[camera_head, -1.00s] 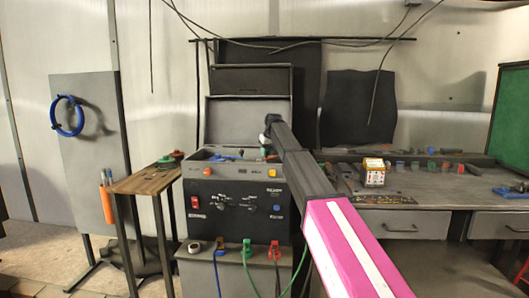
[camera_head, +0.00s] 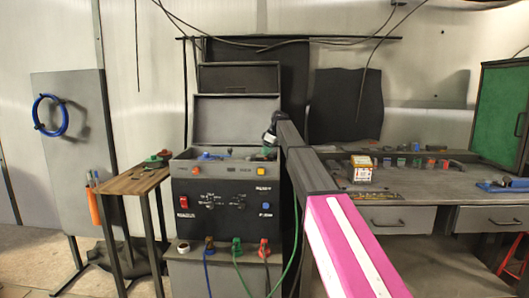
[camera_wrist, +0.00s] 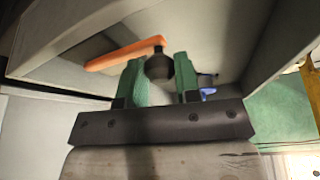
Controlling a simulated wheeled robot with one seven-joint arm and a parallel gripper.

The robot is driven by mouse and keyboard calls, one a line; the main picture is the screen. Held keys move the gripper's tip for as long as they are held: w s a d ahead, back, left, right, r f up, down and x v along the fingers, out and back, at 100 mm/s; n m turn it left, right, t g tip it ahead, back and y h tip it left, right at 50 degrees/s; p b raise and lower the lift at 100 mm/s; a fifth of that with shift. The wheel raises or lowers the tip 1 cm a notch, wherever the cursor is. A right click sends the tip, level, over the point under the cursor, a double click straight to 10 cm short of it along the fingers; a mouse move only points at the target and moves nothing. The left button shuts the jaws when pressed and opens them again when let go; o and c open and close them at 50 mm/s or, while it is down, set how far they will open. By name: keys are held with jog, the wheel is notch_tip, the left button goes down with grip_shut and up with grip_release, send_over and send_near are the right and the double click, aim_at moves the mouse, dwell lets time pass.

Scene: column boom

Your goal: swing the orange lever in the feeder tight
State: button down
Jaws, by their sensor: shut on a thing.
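The orange lever (camera_wrist: 124,54) lies inside the grey-walled feeder compartment in the wrist view. A dark round knob (camera_wrist: 159,67) is at its right end. My gripper (camera_wrist: 161,75) has green fingertips on either side of the knob and is shut on it. In the head view my gripper (camera_head: 270,150) reaches down into the right end of the open top of the welding machine (camera_head: 222,212). The lever cannot be made out in that view. The far end of the lever is close to the compartment's left wall.
The raised lid (camera_head: 235,120) stands behind the machine's opening. A workbench with a small box (camera_head: 360,169) is to the right, and a wooden side table (camera_head: 135,181) to the left.

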jog(key=shift+d, duration=0.1)
dwell(0.4)
jog(key=c, duration=0.8)
grip_release()
jog(key=shift+v, duration=5.4)
